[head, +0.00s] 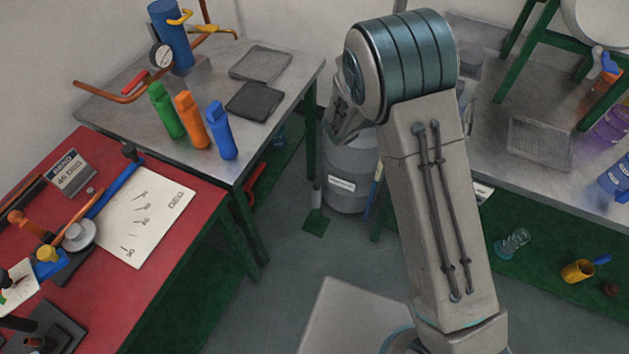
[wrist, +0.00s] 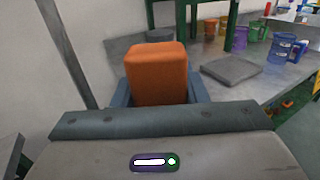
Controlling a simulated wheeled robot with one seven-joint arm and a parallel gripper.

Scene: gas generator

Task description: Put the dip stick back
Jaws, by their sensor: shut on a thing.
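In the wrist view, my gripper (wrist: 160,98) is shut on an orange block (wrist: 158,70), which looks like the handle of the dip stick. The grey-blue fingers show on either side of it. The rest of the dip stick is hidden, so I cannot tell what its lower end touches. The gripper and the dip stick are not visible in the head view. A green frame (head: 521,45) with a white rounded body (head: 600,22) stands on the right bench in the head view and may be the generator.
A flat grey tray (head: 540,142) and purple and blue containers (head: 612,122) are on the right bench. Green, orange and blue bottles (head: 192,118) stand on the left metal table. A red table (head: 60,215) is at left. A grey drum (head: 347,172) stands on the floor between the benches.

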